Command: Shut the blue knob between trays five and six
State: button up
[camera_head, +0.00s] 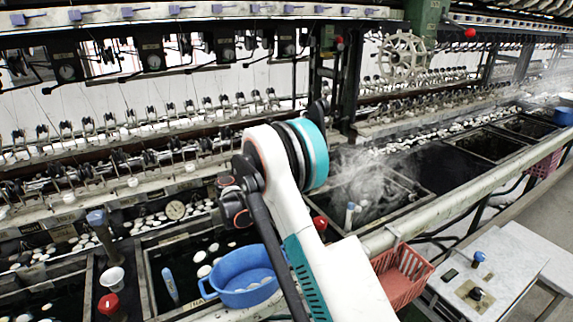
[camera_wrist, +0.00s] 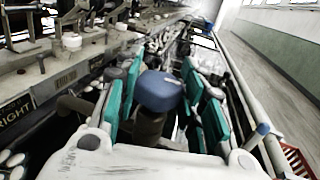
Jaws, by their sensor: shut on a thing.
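In the wrist view a blue knob (camera_wrist: 160,91) tops a dark stem. My gripper (camera_wrist: 163,78) has its teal-padded fingers on both sides of the knob and is shut on it. Which way the knob is turned cannot be told. In the head view my white arm hides the gripper and the held knob. Dark water-filled trays (camera_head: 143,292) run in a row under the machine. I cannot read their numbers. Another blue knob (camera_head: 97,217) on a post stands at the left, away from my arm.
A blue basket (camera_head: 236,290) sits over a tray left of my arm. A red crate (camera_head: 403,272) and a pale table (camera_head: 500,262) stand right. A long rail (camera_head: 450,203) borders the trays. Steam partly veils the middle trays.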

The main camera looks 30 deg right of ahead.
jog(key=o, duration=1.1)
jog(key=shift+a, duration=0.1)
jog(key=v, duration=1.1)
jog(key=shift+s+a, duration=0.15)
jog(key=shift+a, duration=0.2)
